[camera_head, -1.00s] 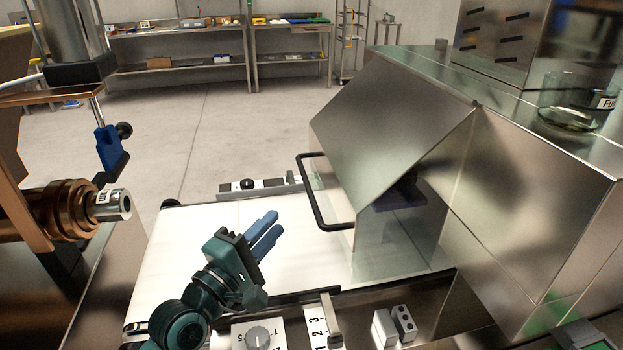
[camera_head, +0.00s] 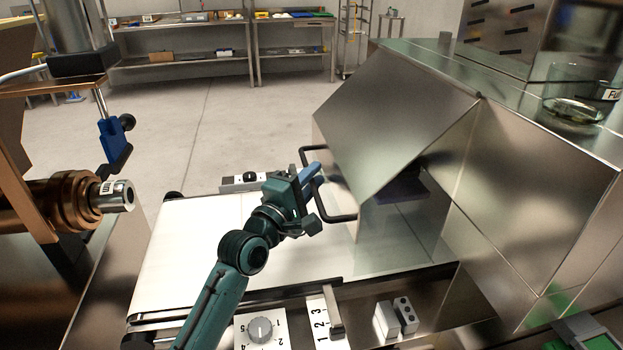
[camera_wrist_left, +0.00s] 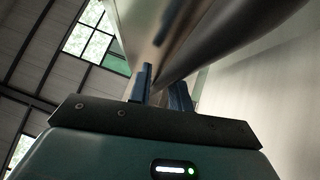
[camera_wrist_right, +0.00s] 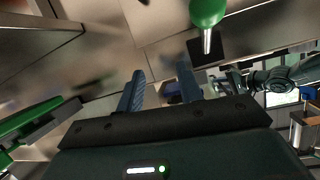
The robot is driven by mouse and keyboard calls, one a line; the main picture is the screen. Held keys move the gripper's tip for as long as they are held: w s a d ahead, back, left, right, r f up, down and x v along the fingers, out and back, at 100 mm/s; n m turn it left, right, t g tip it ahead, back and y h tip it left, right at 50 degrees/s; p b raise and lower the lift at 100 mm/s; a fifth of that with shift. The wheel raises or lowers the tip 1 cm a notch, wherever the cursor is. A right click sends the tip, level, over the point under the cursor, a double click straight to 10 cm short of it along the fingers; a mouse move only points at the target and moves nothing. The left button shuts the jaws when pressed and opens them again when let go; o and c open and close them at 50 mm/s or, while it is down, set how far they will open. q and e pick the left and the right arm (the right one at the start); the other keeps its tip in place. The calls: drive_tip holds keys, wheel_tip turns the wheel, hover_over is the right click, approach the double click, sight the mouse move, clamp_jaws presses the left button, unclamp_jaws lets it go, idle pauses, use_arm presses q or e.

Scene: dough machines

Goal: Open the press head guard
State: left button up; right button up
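The press head guard (camera_head: 395,120) is a slanted sheet-metal hood over the white belt, in its lowered position. Its black U-shaped handle (camera_head: 340,217) sticks out to the left at its lower edge. My left gripper (camera_head: 314,175) is at the handle's upper part, its blue fingers overlapping the bar. In the left wrist view the fingers (camera_wrist_left: 162,88) stand apart, with a dark rounded bar passing close by them; firm contact cannot be told. My right gripper is outside the head view; in the right wrist view its fingers (camera_wrist_right: 160,90) are spread, with nothing between them.
The white belt (camera_head: 190,250) lies below my left arm. A dial (camera_head: 261,329) and a numbered lever plate (camera_head: 322,318) line the front edge. A copper-coloured roller end (camera_head: 75,202) stands left. A green knob (camera_wrist_right: 207,12) is near my right gripper.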

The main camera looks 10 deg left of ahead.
use_arm(q)
clamp_jaws()
idle(0.4)
